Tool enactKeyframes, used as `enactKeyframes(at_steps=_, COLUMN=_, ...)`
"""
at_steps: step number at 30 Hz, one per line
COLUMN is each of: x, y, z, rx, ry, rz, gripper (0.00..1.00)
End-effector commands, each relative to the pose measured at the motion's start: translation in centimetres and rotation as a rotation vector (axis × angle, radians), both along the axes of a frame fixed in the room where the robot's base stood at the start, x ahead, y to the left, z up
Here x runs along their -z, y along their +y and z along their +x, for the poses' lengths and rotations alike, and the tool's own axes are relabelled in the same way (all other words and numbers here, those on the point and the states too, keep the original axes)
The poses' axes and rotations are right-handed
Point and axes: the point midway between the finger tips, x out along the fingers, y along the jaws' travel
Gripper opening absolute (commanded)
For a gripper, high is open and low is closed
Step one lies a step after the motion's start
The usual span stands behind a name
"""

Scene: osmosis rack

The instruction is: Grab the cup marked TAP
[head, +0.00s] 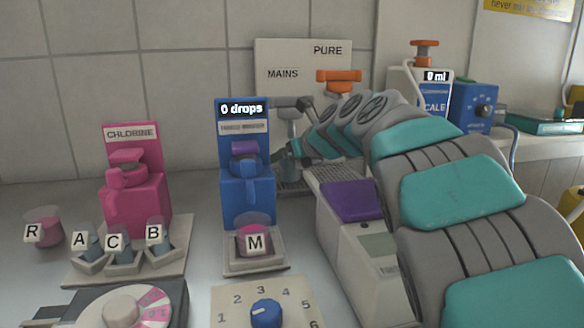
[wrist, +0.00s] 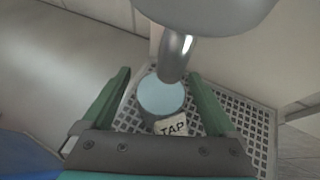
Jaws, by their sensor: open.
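The cup marked TAP (wrist: 162,96) shows in the wrist view, seen from above with pale blue liquid or a pale blue inside. Its white label (wrist: 172,125) faces my gripper. It stands on a perforated drip tray (wrist: 255,112), under a metal spout (wrist: 176,55). My gripper (wrist: 158,80) is open, with one green finger on each side of the cup. In the head view my gripper (head: 290,150) is at the tap under the MAINS and PURE panel (head: 290,58), and the cup is not clearly visible there.
A blue drop dispenser (head: 247,190) stands left of my gripper, with cup M (head: 254,238) before it. A pink CHLORINE dispenser (head: 135,190) and cups R (head: 43,228), A, C and B are further left. A purple-topped machine (head: 352,200) stands below my arm.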

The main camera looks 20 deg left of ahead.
Motion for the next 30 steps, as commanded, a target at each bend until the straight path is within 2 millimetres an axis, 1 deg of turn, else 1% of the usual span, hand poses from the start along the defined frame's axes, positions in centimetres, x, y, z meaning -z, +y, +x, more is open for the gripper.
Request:
enactKeyframes(at_steps=6, x=0.02, y=0.12, z=0.12, rx=0.001, ry=-0.001, rz=0.001, gripper=0.93)
enactKeyframes(at_steps=7, x=0.03, y=0.11, z=0.12, rx=0.000, ry=-0.002, rz=0.000, gripper=0.91)
enactKeyframes(at_steps=30, x=0.01, y=0.09, z=0.14, rx=0.000, ry=-0.002, rz=0.000, gripper=0.04)
